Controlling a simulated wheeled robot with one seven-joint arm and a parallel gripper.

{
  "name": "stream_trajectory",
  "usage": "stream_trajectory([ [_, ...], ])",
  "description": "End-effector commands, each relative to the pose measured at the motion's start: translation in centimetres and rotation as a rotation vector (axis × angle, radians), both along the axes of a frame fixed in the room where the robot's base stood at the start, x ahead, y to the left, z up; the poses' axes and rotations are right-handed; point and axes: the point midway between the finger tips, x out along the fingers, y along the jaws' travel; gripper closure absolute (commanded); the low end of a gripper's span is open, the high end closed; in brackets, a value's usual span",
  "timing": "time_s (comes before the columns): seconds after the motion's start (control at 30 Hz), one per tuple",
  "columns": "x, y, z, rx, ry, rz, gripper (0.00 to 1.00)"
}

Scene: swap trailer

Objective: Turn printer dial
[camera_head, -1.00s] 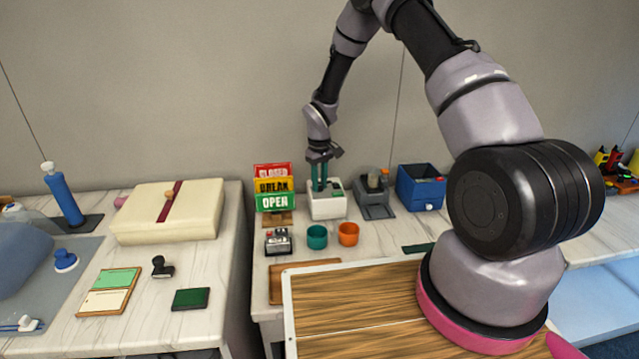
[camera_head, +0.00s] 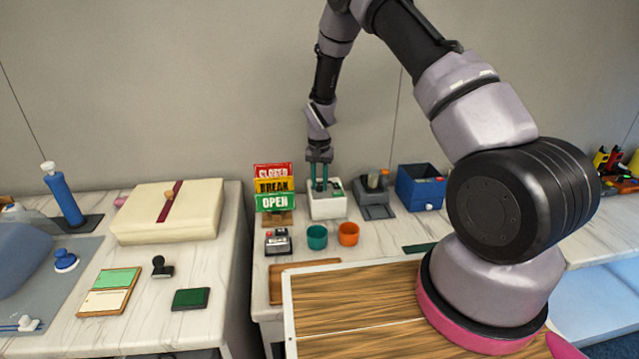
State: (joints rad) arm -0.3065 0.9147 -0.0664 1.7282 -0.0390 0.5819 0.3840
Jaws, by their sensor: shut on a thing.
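The printer (camera_head: 327,207) appears to be the small white box on the marble counter, with a dark green patch on its top. My gripper (camera_head: 320,187) points straight down at the top of this box, its two teal fingers reaching the top surface. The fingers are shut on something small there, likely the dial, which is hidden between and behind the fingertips.
A sign stack (camera_head: 274,188) stands just left of the box. A grey device (camera_head: 374,196) and a blue bin (camera_head: 421,187) stand to its right. A teal cup (camera_head: 317,237), an orange cup (camera_head: 348,233) and a small grey device (camera_head: 278,242) are in front.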

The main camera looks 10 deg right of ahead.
Motion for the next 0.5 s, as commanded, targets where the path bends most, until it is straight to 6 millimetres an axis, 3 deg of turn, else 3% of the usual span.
stream_trajectory([
  [0.5, 0.04, 0.02, 0.02, 0.001, -0.001, -0.117, 1.0],
])
